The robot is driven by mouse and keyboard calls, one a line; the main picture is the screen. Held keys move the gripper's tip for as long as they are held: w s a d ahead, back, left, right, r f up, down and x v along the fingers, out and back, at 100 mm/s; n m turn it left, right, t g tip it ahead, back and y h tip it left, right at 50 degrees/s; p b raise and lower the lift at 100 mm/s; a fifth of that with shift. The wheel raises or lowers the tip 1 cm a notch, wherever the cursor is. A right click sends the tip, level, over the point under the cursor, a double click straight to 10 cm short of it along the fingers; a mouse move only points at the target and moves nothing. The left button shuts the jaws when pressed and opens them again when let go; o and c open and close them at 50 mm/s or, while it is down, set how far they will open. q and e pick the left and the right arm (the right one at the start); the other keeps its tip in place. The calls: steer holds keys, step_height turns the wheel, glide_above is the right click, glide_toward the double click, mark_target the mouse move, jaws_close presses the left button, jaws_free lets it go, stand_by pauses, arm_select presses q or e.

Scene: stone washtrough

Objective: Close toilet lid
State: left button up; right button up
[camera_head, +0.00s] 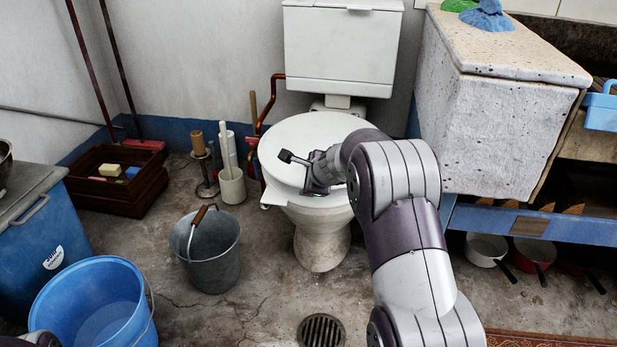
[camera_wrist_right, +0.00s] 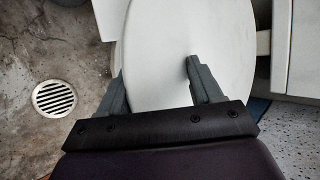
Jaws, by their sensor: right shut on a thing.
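The white toilet lid (camera_head: 300,132) is down over the bowl, flat or nearly so; I cannot tell whether a gap is left under it. The toilet bowl (camera_head: 322,238) stands below it, with a white rim edge showing at the front left. My right gripper (camera_head: 298,172) is at the lid's front part, shut on the lid. In the right wrist view the lid (camera_wrist_right: 160,40) fills the space between the two fingers (camera_wrist_right: 157,74). My right forearm hides the lid's right front side.
The cistern (camera_head: 340,48) stands behind. A stone trough (camera_head: 490,130) is close on the right. A metal bucket (camera_head: 212,255), a white brush holder (camera_head: 232,186) and a blue tub (camera_head: 95,305) stand on the left. A floor drain (camera_head: 321,330) lies in front.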

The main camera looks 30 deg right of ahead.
steer(key=shift+d+f, duration=0.15)
steer(key=shift+d, duration=0.15)
steer(key=o, duration=0.7)
steer(key=shift+w+d+f, duration=0.1)
steer(key=shift+r, duration=0.3)
steer(key=shift+c, duration=0.2)
steer(key=p+v, duration=0.4)
steer(key=v, duration=0.7)
steer(key=shift+s+a+r+p, duration=0.1)
steer(key=shift+s+a+p, duration=0.1)
steer(key=shift+s+p, duration=0.1)
steer(key=shift+c, duration=0.3)
steer(key=shift+s+r, duration=0.1)
steer(key=shift+s, duration=0.25)
steer(key=shift+a, duration=0.1)
